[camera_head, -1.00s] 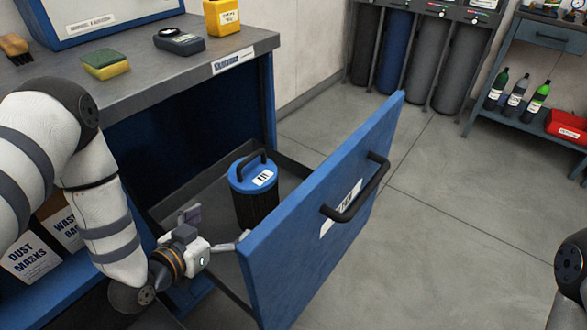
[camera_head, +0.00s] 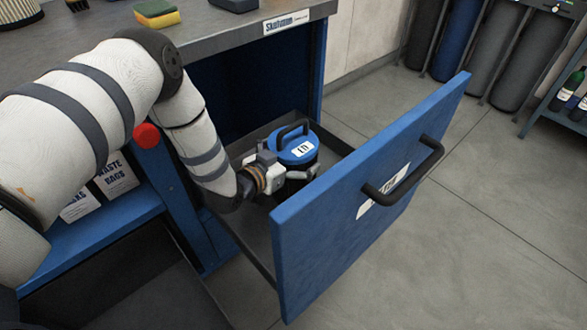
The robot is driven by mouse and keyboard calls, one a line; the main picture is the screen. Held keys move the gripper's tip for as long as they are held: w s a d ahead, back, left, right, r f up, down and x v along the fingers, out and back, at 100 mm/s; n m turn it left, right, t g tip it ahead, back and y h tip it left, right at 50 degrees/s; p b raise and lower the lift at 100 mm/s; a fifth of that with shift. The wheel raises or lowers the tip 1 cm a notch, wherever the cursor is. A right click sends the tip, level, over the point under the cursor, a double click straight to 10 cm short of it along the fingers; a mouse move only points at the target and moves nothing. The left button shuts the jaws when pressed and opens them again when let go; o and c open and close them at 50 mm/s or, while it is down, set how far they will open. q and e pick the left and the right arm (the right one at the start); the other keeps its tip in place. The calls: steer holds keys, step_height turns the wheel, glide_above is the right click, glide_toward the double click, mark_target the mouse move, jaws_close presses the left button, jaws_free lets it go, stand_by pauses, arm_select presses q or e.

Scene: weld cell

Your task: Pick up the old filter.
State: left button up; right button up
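The old filter (camera_head: 298,150) is a canister with a blue lid, a black handle on top and a white label. It stands upright in the pulled-out drawer (camera_head: 257,233). My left gripper (camera_head: 287,166) is in the drawer at the filter's near left side. One finger shows at the left of the filter and the other in front of its dark body, just under the lid. The gripper partly hides the body, so I cannot tell whether the fingers press on it. My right gripper is not in view.
The blue drawer front (camera_head: 375,200) with its black handle stands to the right of the filter. The workbench top (camera_head: 215,34) overhangs behind my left arm. A red knob (camera_head: 147,136) and labelled boxes (camera_head: 117,178) are at the left.

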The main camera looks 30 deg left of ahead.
arm_select(q)
steer(key=c, duration=1.4)
steer(key=shift+r, duration=0.15)
steer(key=shift+c, duration=0.8)
